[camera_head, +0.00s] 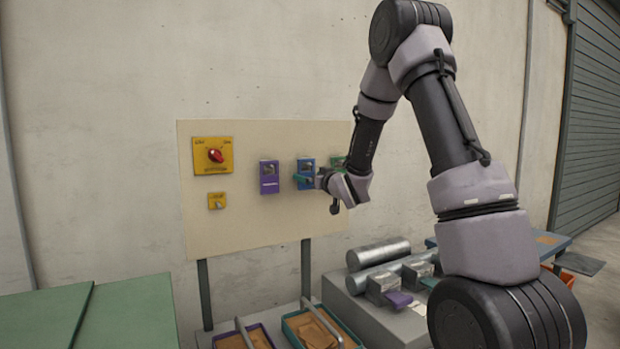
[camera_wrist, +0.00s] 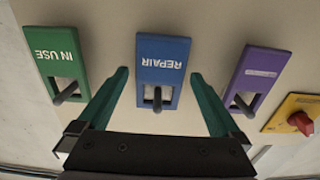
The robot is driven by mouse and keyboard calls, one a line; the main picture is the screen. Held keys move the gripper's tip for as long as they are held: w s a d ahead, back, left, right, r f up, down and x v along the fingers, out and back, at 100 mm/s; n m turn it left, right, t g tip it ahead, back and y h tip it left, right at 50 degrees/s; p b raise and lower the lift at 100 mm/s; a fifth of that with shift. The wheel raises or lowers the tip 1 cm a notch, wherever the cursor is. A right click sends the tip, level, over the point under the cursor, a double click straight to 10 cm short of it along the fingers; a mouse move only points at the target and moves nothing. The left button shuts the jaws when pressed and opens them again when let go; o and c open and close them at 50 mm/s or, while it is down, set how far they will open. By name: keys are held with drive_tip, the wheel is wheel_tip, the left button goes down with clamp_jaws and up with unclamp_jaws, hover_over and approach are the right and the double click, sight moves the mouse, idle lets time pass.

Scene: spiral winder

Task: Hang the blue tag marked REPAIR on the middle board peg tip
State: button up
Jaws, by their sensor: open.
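The blue tag marked REPAIR (camera_wrist: 163,55) is against the board, with the middle peg (camera_wrist: 157,98) showing through its window. Its lettering is upside down in the wrist view. In the head view the blue tag (camera_head: 306,165) is partly hidden by my gripper (camera_head: 308,180). In the wrist view my gripper (camera_wrist: 160,74) is open, its two green fingers on either side of the blue tag with visible gaps. Nothing is between the fingers except the view of the tag; I cannot tell how far their tips are from the board.
A green IN USE tag (camera_wrist: 56,55) and a purple tag (camera_wrist: 257,75) are on pegs beside the blue one. A yellow switch plate with a red knob (camera_head: 215,155) is left on the board (camera_head: 235,225). Trays (camera_head: 290,322) and metal rollers (camera_head: 378,254) stand below.

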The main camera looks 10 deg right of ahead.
drive_tip(key=s+d+r+m+g+h, duration=0.25)
drive_tip(key=s+d, duration=0.25)
drive_tip(key=s, duration=0.5)
drive_tip(key=s+d+r+m+g+h, duration=0.25)
drive_tip(key=s+d+r, duration=0.2)
drive_tip(key=s, duration=0.65)
drive_tip(key=s+a+m+g, duration=0.1)
drive_tip(key=s+g, duration=0.1)
drive_tip(key=s, duration=0.8)
drive_tip(key=s+a+m+g+y, duration=0.1)
drive_tip(key=s+a+g, duration=0.1)
drive_tip(key=s, duration=0.9)
drive_tip(key=shift+a+m+g, duration=0.15)
drive_tip(key=shift+m+g, duration=0.15)
drive_tip(key=shift+g, duration=0.2)
drive_tip(key=shift+w, duration=0.1)
drive_tip(key=shift+c, duration=0.3)
